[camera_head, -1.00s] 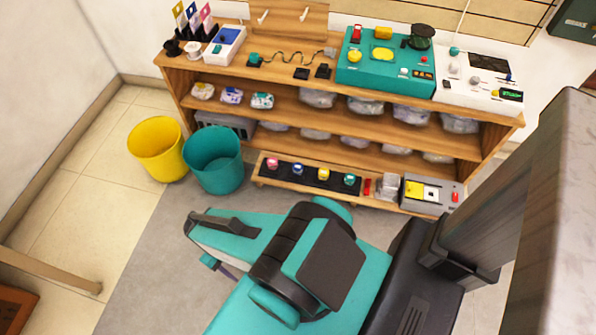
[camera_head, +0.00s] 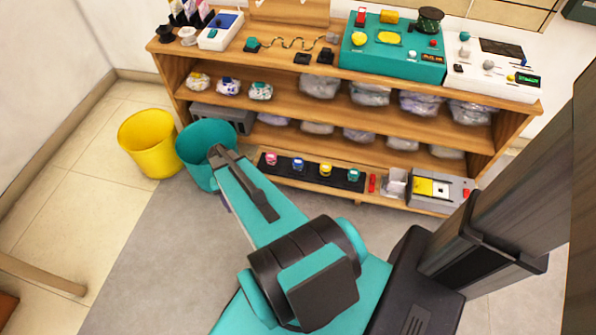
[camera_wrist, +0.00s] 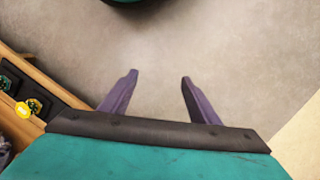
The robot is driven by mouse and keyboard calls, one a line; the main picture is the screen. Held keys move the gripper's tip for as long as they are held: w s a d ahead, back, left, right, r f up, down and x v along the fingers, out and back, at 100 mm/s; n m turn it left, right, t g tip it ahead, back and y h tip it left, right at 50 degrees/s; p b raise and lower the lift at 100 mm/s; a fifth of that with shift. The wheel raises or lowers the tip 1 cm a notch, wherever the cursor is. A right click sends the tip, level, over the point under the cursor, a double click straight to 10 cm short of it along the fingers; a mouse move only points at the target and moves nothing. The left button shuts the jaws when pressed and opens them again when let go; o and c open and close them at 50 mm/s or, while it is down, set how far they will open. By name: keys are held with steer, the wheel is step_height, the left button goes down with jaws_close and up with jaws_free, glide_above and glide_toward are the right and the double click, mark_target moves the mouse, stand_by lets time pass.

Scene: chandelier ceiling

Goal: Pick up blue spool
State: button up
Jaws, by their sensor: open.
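The blue spool (camera_head: 298,165) stands on a black strip on the low front ledge of the wooden shelf, between a pink spool (camera_head: 271,159) and a yellow spool (camera_head: 325,170). A teal spool (camera_head: 353,174) is at the right end of the row. In the wrist view my gripper (camera_wrist: 157,86) is open and empty, with purple fingers over the grey floor. The ledge shows at the left edge of that view, with a yellow spool (camera_wrist: 25,108); I cannot make out the blue spool there. In the head view my arm mostly hides the gripper, left of the row.
A teal bin (camera_head: 200,165) stands close to my arm, with a yellow bin (camera_head: 147,145) left of it. A red item (camera_head: 372,183) and a grey device (camera_head: 438,189) sit right of the spools. Upper shelves hold wrapped packages. Grey floor in front is clear.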

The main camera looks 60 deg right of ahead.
steer(key=w+d+f+m+b, duration=0.2)
steer(key=d+m+b, duration=0.15)
steer(key=d, duration=0.75)
steer(key=m+t+h+b, duration=0.1)
steer(key=m+t+b, duration=0.1)
steer(key=m+b, duration=0.55)
glide_above(298, 162)
steer(key=shift+s+d+r+n+b, duration=0.1)
steer(key=shift+d+r+n+b, duration=0.05)
steer(key=shift+r+n+b, duration=0.3)
steer(key=shift+f, duration=0.1)
step_height(298, 162, down, 8)
steer(key=shift+f+b, duration=0.25)
steer(key=shift+b, duration=0.9)
